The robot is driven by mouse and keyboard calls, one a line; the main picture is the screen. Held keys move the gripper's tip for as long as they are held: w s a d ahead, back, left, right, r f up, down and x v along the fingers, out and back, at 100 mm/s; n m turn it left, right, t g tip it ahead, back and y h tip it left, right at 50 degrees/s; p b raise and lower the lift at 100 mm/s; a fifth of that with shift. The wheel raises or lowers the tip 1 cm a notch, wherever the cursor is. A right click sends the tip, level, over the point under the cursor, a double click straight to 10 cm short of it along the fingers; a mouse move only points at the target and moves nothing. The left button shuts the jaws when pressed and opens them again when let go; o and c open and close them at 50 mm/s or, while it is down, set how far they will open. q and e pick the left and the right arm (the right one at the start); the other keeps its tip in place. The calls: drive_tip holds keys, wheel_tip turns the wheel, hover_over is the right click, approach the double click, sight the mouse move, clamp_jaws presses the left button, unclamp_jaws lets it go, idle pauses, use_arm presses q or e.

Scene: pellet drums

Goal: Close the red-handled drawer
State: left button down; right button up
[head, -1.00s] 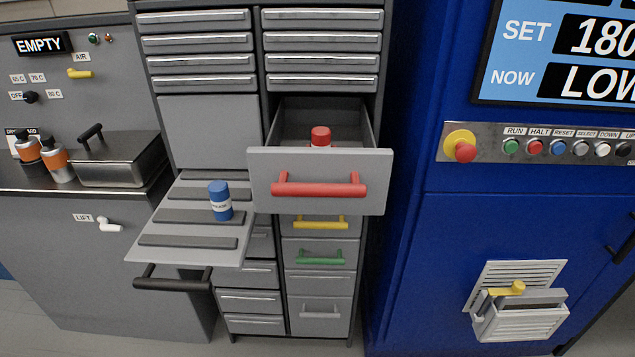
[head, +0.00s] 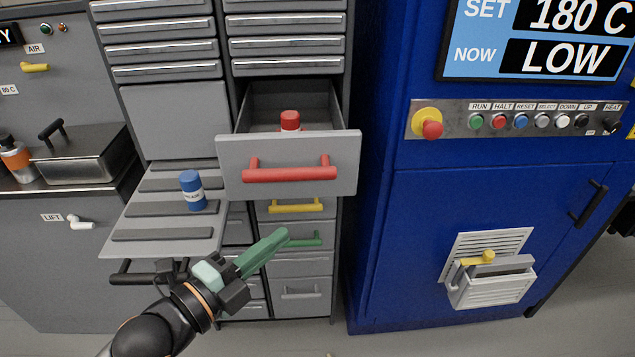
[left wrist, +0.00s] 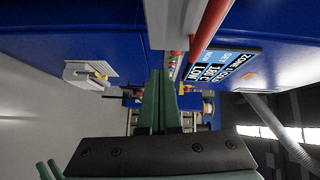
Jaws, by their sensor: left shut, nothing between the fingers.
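The red-handled drawer (head: 232,172) is pulled out of the cabinet and stands open in the head view. Its red handle (head: 290,174) runs across the front panel, and a red-capped container (head: 290,121) stands inside. My left gripper (head: 282,236), with green fingers, is shut and empty. In the head view it appears below the red handle, overlapping the left end of a green handle (head: 305,241). In the left wrist view the shut fingers (left wrist: 160,90) point away from the camera, and a red bar (left wrist: 209,30), likely the red handle, shows above and to their right. My right gripper is not in view.
A fold-out shelf (head: 118,220) left of the drawer holds a blue container (head: 192,190). A yellow handle (head: 297,207) is below the open drawer. A blue machine (head: 390,220) with a button panel stands at the right. Floor is clear in front of it.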

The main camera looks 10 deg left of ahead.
sight(318, 186)
use_arm(q)
drive_tip(key=shift+m+h, duration=0.4)
drive_tip(key=shift+m, duration=0.5)
drive_tip(key=p+x, duration=0.1)
drive_tip(key=x, duration=0.3)
drive_tip(key=a+r+x, duration=0.1)
drive_tip(key=x, duration=0.3)
drive_tip(key=r+p+x, duration=0.1)
drive_tip(key=x, duration=0.3)
drive_tip(key=shift+w+a+r+p, duration=0.15)
drive_tip(key=shift+w+r+p, duration=0.05)
drive_tip(key=shift+w+p, duration=0.15)
drive_tip(key=shift+w+a, duration=0.15)
drive_tip(key=shift+w, duration=0.35)
drive_tip(key=shift+w+f, duration=0.1)
